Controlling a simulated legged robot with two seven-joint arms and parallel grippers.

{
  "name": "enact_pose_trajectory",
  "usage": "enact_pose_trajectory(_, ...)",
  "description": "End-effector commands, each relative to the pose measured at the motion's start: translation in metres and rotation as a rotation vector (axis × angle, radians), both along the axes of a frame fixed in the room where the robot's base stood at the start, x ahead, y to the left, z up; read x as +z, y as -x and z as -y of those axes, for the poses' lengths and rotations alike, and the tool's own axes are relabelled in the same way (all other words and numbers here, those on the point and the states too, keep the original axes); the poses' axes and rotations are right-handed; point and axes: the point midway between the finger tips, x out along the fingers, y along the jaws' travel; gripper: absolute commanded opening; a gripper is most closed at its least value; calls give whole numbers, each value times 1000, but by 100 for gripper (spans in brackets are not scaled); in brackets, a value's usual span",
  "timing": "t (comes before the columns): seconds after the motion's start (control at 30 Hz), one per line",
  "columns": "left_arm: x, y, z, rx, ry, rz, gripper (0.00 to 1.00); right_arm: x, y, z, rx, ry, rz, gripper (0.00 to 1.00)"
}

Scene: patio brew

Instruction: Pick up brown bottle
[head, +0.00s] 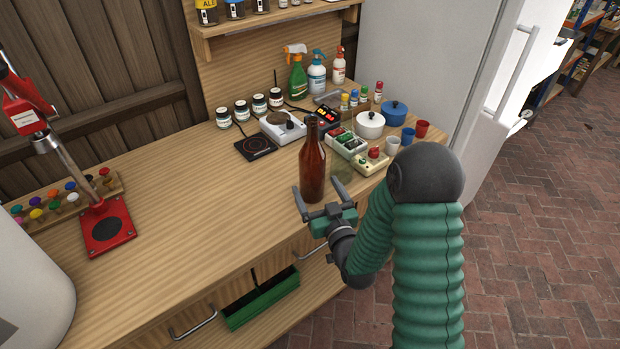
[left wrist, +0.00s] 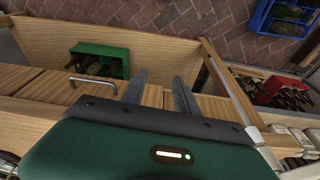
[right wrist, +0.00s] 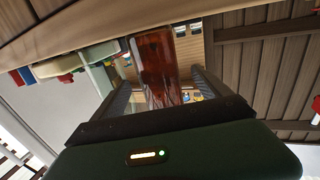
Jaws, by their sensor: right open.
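The brown bottle (head: 312,165) stands upright on the wooden counter, near its front edge. My right gripper (head: 318,195) is open, with one finger on each side of the bottle's lower part in the head view. In the right wrist view the bottle (right wrist: 157,65) shows large between the two open fingers (right wrist: 160,90); I cannot tell whether either finger touches it. My left gripper (left wrist: 160,92) shows only in the left wrist view, with its fingers apart and nothing between them, above wooden drawers.
A clear glass jar (head: 342,170) stands close to the bottle's right. Behind are a black hot plate (head: 256,147), a scale (head: 282,128) and trays (head: 346,143). A red bottle capper (head: 107,225) stands at left. The counter between it and the bottle is clear.

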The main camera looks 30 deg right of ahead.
Motion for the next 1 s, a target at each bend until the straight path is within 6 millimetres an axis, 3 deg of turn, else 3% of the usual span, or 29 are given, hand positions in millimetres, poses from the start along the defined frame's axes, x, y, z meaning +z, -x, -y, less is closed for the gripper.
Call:
enact_pose_trajectory(0.3, 7, 0, 0, 0, 0, 0, 36, 6, -48, 11, -3, -4, 0, 87)
enact_pose_trajectory(0.53, 6, 0, 0, -1, 0, 0, 36, 7, -51, 9, -1, -1, 0, 87)
enact_pose_trajectory(1.0, 6, 0, 0, 0, 0, 0, 36, 6, -51, 10, -2, -2, 0, 27)
